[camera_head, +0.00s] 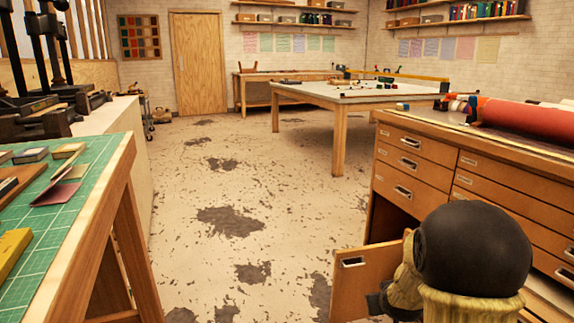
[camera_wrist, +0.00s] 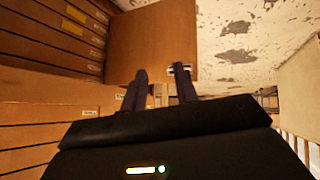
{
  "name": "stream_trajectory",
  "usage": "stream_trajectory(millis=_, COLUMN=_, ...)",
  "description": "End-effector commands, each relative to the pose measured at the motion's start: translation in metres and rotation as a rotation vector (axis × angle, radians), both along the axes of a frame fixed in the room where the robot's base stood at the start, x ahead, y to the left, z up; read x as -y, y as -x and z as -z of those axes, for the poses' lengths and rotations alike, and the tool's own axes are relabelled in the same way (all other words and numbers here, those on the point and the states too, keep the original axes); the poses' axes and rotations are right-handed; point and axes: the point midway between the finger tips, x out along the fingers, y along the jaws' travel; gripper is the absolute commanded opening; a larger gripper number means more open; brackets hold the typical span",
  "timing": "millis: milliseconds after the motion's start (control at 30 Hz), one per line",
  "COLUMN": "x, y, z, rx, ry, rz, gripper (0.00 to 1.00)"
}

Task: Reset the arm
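My arm shows at the lower right of the head view, with a black rounded joint and yellowish links. It is bent low beside the wooden drawer cabinet (camera_head: 415,142). In the wrist view my gripper (camera_wrist: 161,74) has its two dark fingers apart, with nothing visible held between them. The fingers point toward a brown wooden panel (camera_wrist: 152,38). The right fingertip overlaps a small pale handle on it; I cannot tell whether they touch. In the head view an open wooden front (camera_head: 368,282) with a metal handle stands out from the cabinet, just left of my arm.
A red roll (camera_head: 525,118) lies on the cabinet top. A workbench with a green cutting mat (camera_head: 90,165) stands at the left. A white-topped table (camera_head: 350,95) stands further back. The stained floor (camera_head: 240,190) between them is clear.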

Motion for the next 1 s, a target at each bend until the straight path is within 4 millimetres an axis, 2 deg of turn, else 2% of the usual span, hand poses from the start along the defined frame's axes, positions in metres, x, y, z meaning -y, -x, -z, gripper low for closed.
stream_trajectory(millis=33, x=-0.016, y=0.022, z=-0.028, rx=-0.05, ry=-0.031, rz=0.003, gripper=0.3)
stream_trajectory(millis=100, x=-0.035, y=0.054, z=-0.044, rx=-0.133, ry=-0.071, rz=0.012, gripper=0.3)
stream_trajectory(millis=300, x=-0.072, y=0.133, z=-0.074, rx=-0.328, ry=-0.146, rz=0.033, gripper=0.3)
stream_trajectory(millis=567, x=-0.099, y=0.214, z=-0.106, rx=-0.513, ry=-0.189, rz=0.047, gripper=0.3)
stream_trajectory(millis=867, x=-0.097, y=0.21, z=-0.15, rx=-0.511, ry=-0.189, rz=0.05, gripper=0.3)
stream_trajectory(millis=1000, x=-0.097, y=0.21, z=-0.181, rx=-0.51, ry=-0.189, rz=0.049, gripper=0.3)
